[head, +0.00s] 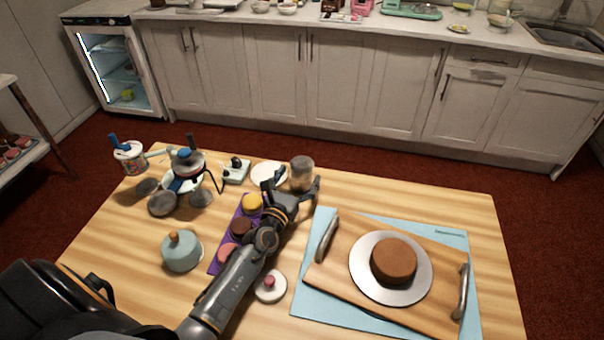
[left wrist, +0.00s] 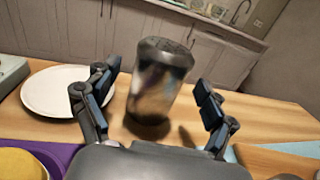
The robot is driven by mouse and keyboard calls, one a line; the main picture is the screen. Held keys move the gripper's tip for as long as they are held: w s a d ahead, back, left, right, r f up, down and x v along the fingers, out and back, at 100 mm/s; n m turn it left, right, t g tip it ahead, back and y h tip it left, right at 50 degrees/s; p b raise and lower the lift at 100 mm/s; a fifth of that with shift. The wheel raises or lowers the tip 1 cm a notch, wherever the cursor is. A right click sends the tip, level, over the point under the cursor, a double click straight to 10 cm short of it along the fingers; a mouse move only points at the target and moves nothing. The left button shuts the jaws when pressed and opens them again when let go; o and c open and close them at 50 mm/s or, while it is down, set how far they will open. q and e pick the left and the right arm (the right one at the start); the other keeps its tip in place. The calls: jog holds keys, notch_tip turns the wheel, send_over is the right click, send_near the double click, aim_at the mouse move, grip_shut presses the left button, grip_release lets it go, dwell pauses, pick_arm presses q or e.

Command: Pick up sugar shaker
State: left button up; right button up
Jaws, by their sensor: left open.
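The sugar shaker (head: 301,173) is a small, glossy cylinder with a dark grey top, standing upright near the far edge of the wooden table. In the left wrist view the shaker (left wrist: 155,82) stands between the two fingers, slightly beyond them. My left gripper (head: 302,190) is open, its fingers on either side of the shaker with gaps visible in the left wrist view (left wrist: 155,108). The fingers do not appear to touch it. My right gripper is not in view.
A white plate (head: 268,174) lies just left of the shaker. A chocolate cake (head: 394,259) sits on a turntable on a wooden tray (head: 335,268) to the right. Small cakes on a purple mat (head: 217,264) lie beside my left arm. A teal pot (head: 182,254) stands further left.

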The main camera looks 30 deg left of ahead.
pick_arm(q)
jog(key=shift+w, duration=0.35)
jog(key=c, duration=1.3)
jog(key=shift+c, duration=0.8)
jog(key=shift+r, duration=0.15)
